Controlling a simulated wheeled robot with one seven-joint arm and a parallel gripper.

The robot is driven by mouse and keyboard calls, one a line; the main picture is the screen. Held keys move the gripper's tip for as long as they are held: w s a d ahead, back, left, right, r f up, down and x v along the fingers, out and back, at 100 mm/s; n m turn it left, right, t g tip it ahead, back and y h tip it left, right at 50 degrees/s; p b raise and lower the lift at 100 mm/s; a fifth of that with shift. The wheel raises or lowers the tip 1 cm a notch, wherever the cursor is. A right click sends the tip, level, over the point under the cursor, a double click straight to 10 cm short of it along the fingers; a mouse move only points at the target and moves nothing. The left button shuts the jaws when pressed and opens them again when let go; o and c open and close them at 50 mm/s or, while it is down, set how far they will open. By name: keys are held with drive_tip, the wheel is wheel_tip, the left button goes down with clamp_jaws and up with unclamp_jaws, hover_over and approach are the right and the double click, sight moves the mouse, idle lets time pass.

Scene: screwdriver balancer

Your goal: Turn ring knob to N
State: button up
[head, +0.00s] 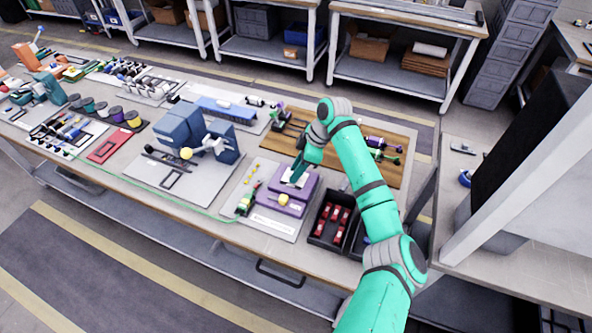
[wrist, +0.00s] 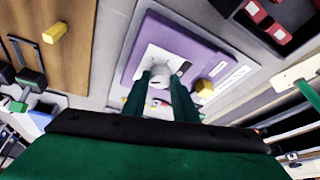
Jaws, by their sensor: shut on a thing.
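A purple device (head: 268,205) stands on a grey base plate on the bench, with a white plate (head: 289,182) on its top. In the wrist view the purple panel (wrist: 185,42) fills the middle. A pale grey-white knob (wrist: 160,73) sits on its white plate. My gripper (wrist: 160,88) comes down over this knob, with one dark green finger on each side, and is shut on it. In the head view my gripper (head: 298,172) is over the white plate and hides the knob. No N mark can be read, so I cannot tell which way the knob points.
A green-handled screwdriver (head: 246,203) stands to the left. A wooden board with tools (head: 398,145) lies behind my arm.

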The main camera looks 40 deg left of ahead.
drive_tip(key=shift+m, duration=0.3)
drive_tip(key=m+t, duration=0.1)
drive_tip(key=m, duration=0.1)
drive_tip(key=m+t+y, duration=0.1)
drive_tip(key=m, duration=0.2)
drive_tip(key=shift+s+d, duration=0.1)
drive_tip(key=shift+s, duration=0.1)
drive_tip(key=m+t, duration=0.1)
drive_tip(key=m, duration=0.2)
drive_tip(key=shift+d+m, duration=0.1)
drive_tip(key=shift+m, duration=0.3)
drive_tip(key=m, duration=0.1)
drive_tip(key=m+t, duration=0.1)
drive_tip(key=shift+s+m, duration=0.2)
drive_tip(key=shift+m, duration=0.2)
drive_tip(key=m, duration=0.2)
drive_tip(key=m+t+h, duration=0.1)
drive_tip(key=m, duration=0.1)
drive_tip(key=m+t, duration=0.1)
drive_tip(key=m, duration=0.1)
drive_tip(key=shift+s+a+h, duration=0.25)
drive_tip(key=shift+h, duration=0.15)
drive_tip(key=m+h, duration=0.1)
drive_tip(key=m, duration=0.1)
drive_tip(key=m+t+h, duration=0.1)
drive_tip(key=m, duration=0.2)
drive_tip(key=shift+w+a+m, duration=0.1)
drive_tip(key=shift+m, duration=0.2)
